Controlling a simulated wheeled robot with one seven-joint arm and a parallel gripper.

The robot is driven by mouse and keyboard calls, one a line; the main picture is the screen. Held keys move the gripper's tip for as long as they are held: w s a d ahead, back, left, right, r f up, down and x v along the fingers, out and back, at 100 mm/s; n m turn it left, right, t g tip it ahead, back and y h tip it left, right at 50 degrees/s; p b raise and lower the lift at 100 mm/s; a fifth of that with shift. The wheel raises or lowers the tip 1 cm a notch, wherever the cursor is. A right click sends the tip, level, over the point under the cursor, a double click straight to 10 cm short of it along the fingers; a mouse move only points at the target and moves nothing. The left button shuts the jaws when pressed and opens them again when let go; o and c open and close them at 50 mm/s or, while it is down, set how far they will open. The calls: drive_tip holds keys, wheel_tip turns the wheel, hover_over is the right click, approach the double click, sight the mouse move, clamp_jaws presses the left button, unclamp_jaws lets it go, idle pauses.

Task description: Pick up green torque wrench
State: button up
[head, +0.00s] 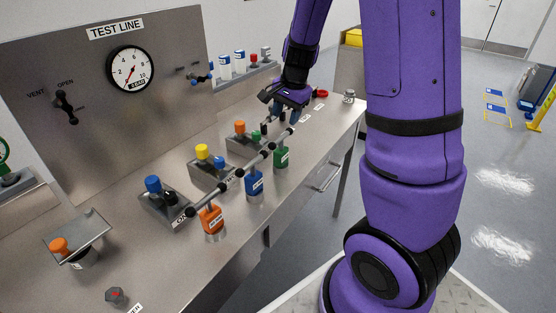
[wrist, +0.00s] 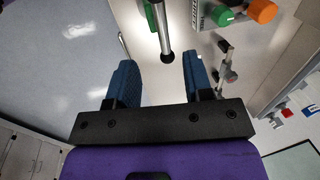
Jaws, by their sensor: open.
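The green torque wrench shows its green handle (head: 281,156) upright at the far end of a row of wrenches on the steel bench in the head view. In the wrist view its green handle (wrist: 151,14) is cut off by the top edge, beside a silver bar with a black ball end (wrist: 168,57). My gripper (head: 280,118) hangs over the bench just beyond the green wrench. Its blue fingers (wrist: 160,62) are open and empty, with the ball end between the fingertips in the picture. I cannot tell their height difference.
A blue wrench (head: 254,184) and an orange wrench (head: 211,219) stand nearer in the row. Blocks with a blue knob (head: 153,184), a yellow knob (head: 202,151) and an orange knob (head: 240,127) sit behind them. The gauge panel (head: 100,110) rises behind the bench.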

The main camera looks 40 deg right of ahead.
sight(281, 137)
drive_tip(key=shift+w+a+f, duration=0.1)
drive_tip(key=shift+w+f, duration=0.2)
drive_tip(key=shift+f, duration=1.05)
drive_tip(key=shift+w+d+f, duration=0.1)
drive_tip(key=shift+w+f, duration=0.2)
drive_tip(key=shift+f, duration=1.05)
drive_tip(key=shift+w+a+f, duration=0.1)
drive_tip(key=shift+w+f, duration=0.2)
drive_tip(key=shift+f, duration=1.05)
drive_tip(key=shift+c, duration=0.3)
clamp_jaws()
